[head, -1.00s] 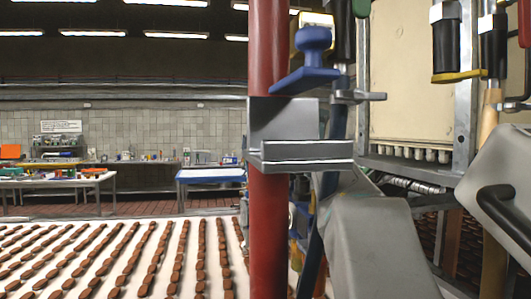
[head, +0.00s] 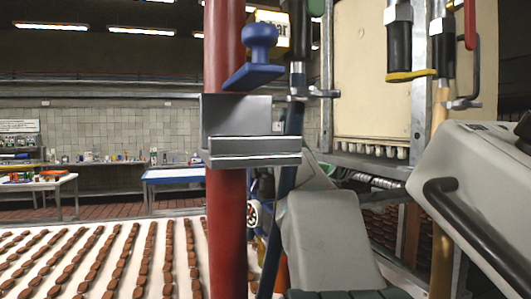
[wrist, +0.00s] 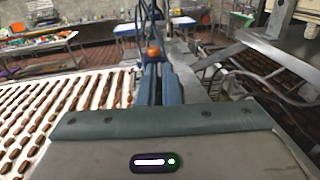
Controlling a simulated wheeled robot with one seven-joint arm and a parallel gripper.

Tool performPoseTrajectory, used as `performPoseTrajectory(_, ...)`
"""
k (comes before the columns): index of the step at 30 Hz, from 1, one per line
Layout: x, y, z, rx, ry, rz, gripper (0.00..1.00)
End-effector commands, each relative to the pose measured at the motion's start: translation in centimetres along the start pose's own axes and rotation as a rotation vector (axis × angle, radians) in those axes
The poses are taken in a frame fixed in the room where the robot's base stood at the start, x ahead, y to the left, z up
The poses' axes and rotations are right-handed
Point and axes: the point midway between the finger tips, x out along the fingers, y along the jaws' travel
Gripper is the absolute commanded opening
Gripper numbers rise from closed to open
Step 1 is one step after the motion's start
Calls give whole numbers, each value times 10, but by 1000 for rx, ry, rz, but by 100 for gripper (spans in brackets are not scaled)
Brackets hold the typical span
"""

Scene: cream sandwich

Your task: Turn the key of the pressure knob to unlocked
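I cannot make out a key or a lock marking in either view. A blue knob with a flat blue lever (head: 258,52) is on the red post (head: 226,190) in the head view, above a grey metal bracket (head: 250,148). A yellow sign or gauge ending in "ar" (head: 272,30) is partly hidden behind it. In the wrist view an orange-red knob (wrist: 153,52) tops dark blue parts just beyond my gripper's grey body (wrist: 165,122).
A white conveyor (head: 95,265) with rows of brown biscuits runs at lower left. Black handles with yellow and red parts (head: 410,45) hang at upper right by a cream panel (head: 375,80). A blue-edged table (head: 172,177) stands farther back.

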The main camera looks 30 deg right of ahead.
Motion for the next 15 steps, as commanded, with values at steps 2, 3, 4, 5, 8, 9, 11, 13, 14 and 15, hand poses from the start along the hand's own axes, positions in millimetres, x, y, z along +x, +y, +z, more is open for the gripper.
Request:
performPoseTrajectory(2,0,1,0,2,-4,20,0)
performPoseTrajectory(3,0,0,-1,1,-5,30,0)
performPoseTrajectory(4,0,0,-1,1,-5,40,0)
performPoseTrajectory(5,0,0,-1,2,-6,50,0)
performPoseTrajectory(8,0,-2,-2,1,-6,93,0)
performPoseTrajectory(9,0,-2,-2,1,-6,114,0)
performPoseTrajectory(11,0,-3,-2,1,-7,149,0)
performPoseTrajectory(13,1,-4,-2,0,-6,197,0)
performPoseTrajectory(14,1,-5,-1,0,-6,218,0)
performPoseTrajectory(15,1,-5,0,-2,-6,250,0)
